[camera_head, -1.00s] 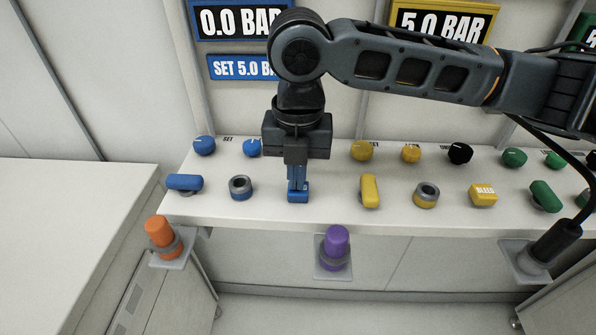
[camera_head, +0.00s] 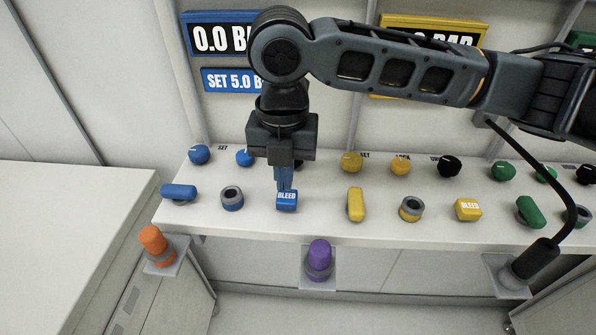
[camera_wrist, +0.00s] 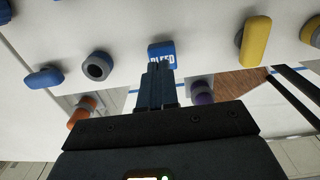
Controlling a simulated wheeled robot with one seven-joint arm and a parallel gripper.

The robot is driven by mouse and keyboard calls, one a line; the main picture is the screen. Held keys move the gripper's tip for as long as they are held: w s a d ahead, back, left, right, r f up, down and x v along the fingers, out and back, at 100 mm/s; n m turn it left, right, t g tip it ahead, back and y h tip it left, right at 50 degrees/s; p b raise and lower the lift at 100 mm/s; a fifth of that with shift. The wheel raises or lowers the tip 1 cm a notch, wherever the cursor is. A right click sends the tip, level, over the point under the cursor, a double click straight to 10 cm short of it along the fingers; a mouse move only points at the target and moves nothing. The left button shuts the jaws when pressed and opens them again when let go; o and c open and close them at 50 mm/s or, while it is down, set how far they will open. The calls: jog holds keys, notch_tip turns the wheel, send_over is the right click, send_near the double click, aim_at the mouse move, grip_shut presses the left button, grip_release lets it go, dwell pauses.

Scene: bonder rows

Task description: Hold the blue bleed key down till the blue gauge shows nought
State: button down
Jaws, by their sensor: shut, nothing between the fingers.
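The blue bleed key (camera_head: 287,204) sits on the white console shelf, with its white BLEED label facing front. It also shows in the wrist view (camera_wrist: 160,50), partly covered by the fingers. My gripper (camera_head: 285,188) is shut and empty, pointing down just above the key's back edge. The fingertips look clear of the key or barely at it; the exact gap is hard to tell. The blue gauge (camera_head: 208,38) reads 0.0, its right side hidden by my arm.
Blue knobs (camera_head: 199,155), a blue lever (camera_head: 178,192) and a grey-and-blue ring (camera_head: 232,198) stand left of the key. A yellow lever (camera_head: 356,204) and yellow bleed key (camera_head: 468,209) stand right. Orange (camera_head: 153,240) and purple (camera_head: 319,254) knobs stick out in front.

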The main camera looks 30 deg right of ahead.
aim_at(286, 195)
notch_tip(286, 195, up, 11)
jog(key=b, duration=0.1)
dwell(0.6)
